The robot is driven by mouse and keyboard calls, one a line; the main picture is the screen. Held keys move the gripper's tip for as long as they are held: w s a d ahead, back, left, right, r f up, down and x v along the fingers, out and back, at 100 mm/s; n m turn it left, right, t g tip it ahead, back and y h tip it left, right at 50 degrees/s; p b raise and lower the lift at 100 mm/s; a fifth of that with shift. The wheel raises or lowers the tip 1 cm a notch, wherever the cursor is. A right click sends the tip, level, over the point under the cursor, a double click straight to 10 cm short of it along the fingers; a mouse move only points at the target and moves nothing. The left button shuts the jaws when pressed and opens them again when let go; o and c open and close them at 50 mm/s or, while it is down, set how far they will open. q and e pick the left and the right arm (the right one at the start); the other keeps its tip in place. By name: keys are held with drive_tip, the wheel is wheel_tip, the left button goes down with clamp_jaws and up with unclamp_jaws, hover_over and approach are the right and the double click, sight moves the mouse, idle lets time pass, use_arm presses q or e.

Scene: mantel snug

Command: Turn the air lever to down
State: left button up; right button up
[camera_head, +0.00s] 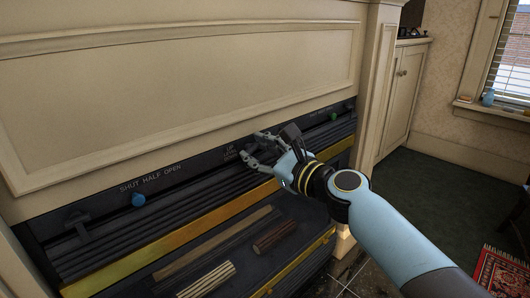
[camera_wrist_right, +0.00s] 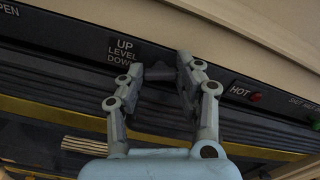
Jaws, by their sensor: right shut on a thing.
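The air lever (camera_wrist_right: 165,72) is a dark piece on the black control strip, beside a plate marked UP, LEVEL, DOWN (camera_wrist_right: 123,50). My right gripper (camera_head: 252,158) reaches it from the right; in the right wrist view its two fingers (camera_wrist_right: 164,68) are on either side of the lever, shut on it. The fingers and the dark colour hide much of the lever, so I cannot tell its exact setting. The same label shows small and partly blocked in the head view. My left gripper is not in view.
A blue knob (camera_head: 138,199) and another dark lever (camera_head: 78,221) lie left, near SHUT HALF OPEN. A green knob (camera_head: 333,116) is right; a red knob (camera_wrist_right: 255,97) shows by HOT. A brass bar (camera_head: 170,243) runs below. The cream mantel panel (camera_head: 180,80) overhangs the strip.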

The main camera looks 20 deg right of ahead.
drive_tip(key=o, duration=1.1)
drive_tip(key=shift+o, duration=0.2)
drive_tip(key=v, duration=1.2)
drive_tip(key=shift+s+d, duration=0.15)
drive_tip(key=shift+d, duration=0.15)
drive_tip(key=shift+f, duration=0.1)
